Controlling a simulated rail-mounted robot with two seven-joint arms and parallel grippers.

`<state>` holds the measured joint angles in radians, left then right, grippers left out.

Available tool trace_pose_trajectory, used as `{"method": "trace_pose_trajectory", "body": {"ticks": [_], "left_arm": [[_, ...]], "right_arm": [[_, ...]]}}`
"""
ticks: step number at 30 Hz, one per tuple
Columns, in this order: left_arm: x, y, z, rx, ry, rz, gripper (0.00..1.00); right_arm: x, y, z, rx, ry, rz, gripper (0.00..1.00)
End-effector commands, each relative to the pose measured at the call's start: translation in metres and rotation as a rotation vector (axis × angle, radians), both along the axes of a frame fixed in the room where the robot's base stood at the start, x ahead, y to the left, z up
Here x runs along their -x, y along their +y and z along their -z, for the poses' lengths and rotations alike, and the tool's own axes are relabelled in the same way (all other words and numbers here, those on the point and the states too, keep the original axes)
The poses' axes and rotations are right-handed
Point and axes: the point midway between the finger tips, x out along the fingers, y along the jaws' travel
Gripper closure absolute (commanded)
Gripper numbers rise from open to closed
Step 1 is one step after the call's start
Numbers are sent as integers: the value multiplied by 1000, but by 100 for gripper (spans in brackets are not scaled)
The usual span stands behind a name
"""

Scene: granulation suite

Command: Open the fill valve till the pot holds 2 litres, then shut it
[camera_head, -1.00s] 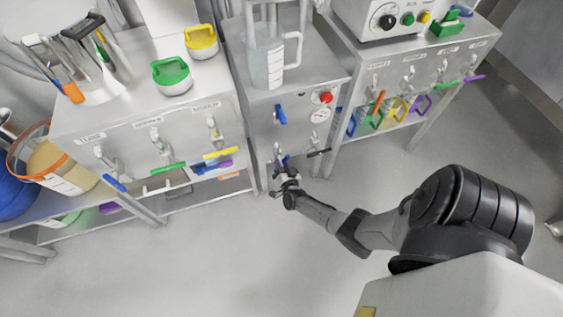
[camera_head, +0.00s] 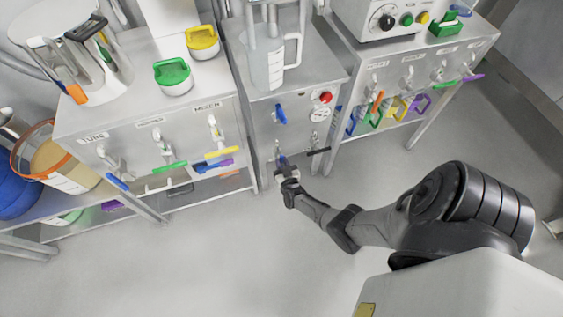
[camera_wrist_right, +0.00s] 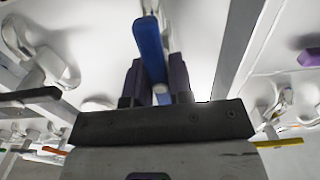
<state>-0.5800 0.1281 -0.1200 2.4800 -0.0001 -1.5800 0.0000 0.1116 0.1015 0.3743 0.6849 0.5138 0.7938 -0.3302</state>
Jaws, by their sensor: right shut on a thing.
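A clear pot (camera_head: 268,62) with a handle and scale marks stands upright on top of the middle steel cabinet. I cannot read its level. My right gripper (camera_head: 285,170) is at the low front of this cabinet, on a valve with a blue lever (camera_head: 281,158). In the right wrist view, the blue lever (camera_wrist_right: 149,42) runs between the two dark fingers of my right gripper (camera_wrist_right: 157,85), which are shut on it. In the head view the gripper partly hides this lever. My left gripper is out of view.
Another blue handle (camera_head: 281,115), a red knob (camera_head: 325,97) and a gauge (camera_head: 319,115) sit higher on the same front. A black lever (camera_head: 318,151) is just right of my gripper. Side cabinets carry more coloured levers. The floor in front is clear.

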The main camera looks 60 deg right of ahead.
Motion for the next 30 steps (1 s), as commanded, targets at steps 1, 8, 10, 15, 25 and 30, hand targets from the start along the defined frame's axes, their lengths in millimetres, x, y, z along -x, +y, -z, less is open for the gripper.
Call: {"method": "trace_pose_trajectory", "body": {"ticks": [1, 8, 10, 15, 25, 30], "left_arm": [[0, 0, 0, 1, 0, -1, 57], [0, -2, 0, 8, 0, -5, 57], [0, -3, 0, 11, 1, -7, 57], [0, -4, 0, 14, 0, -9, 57], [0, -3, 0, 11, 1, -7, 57], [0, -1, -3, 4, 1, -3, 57]], "right_arm": [[0, 0, 0, 2, 2, 0, 100], [0, 0, 0, 4, 4, 0, 100], [0, 0, 0, 4, 4, 0, 100], [0, 0, 0, 4, 4, 0, 71], [0, 0, 0, 4, 3, 0, 53], [3, 3, -1, 3, 4, 0, 53]]}}
